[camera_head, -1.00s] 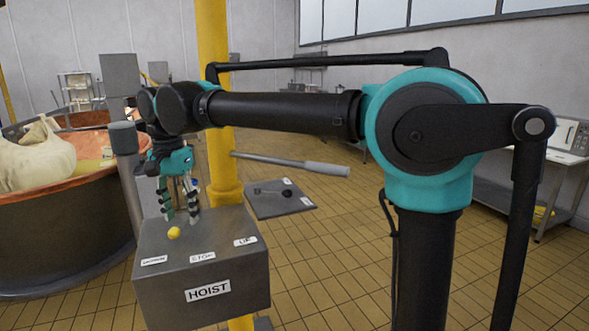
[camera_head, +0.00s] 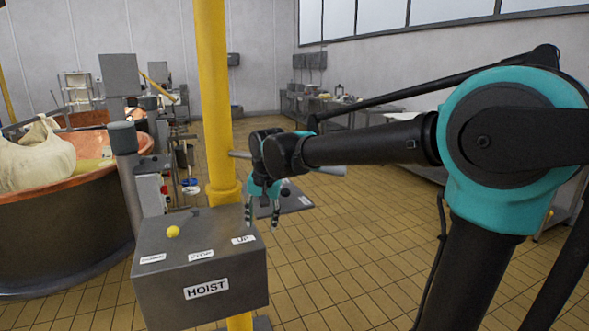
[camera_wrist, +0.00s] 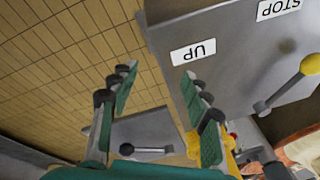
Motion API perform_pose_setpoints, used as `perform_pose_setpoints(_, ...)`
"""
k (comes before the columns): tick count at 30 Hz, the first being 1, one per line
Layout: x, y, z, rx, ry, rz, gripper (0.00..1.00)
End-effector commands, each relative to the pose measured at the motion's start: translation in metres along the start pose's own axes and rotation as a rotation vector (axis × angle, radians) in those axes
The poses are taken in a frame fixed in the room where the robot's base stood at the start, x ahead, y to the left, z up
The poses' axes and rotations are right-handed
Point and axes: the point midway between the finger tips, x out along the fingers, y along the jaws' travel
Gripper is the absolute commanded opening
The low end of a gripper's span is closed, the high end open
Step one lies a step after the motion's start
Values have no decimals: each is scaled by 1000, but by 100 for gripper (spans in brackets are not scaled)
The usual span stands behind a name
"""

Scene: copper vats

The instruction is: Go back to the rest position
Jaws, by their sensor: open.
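My gripper (camera_head: 262,216) hangs at the right edge of the grey hoist box (camera_head: 200,290), fingers pointing down, beside the UP label (camera_head: 243,240). It is open and empty, its two fingers apart. In the wrist view my gripper (camera_wrist: 165,95) spans the edge of the hoist box (camera_wrist: 215,30), with floor and a lower grey plate between and beyond the fingers. The UP label (camera_wrist: 193,52) lies close to one finger. A lever with a yellow knob (camera_head: 173,231) stands on the box and also shows in the wrist view (camera_wrist: 310,64). I cannot tell whether a finger touches the box.
A yellow post (camera_head: 214,110) rises behind the box. A lower grey panel (camera_head: 292,198) sticks out beyond my gripper. A copper vat (camera_head: 60,220) with a white cloth bag (camera_head: 38,158) stands at the left. The tiled floor (camera_head: 345,255) at the right is clear.

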Motion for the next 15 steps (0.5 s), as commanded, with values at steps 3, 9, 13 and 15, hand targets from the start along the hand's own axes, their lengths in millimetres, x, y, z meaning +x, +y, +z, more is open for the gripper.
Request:
perform_pose_setpoints(3,23,69,-19,-18,82,-18,48)
perform_pose_setpoints(9,52,172,-26,-76,228,-9,48)
perform_pose_setpoints(13,62,221,-21,-110,302,16,48)
perform_pose_setpoints(15,66,242,-16,-126,333,32,48)
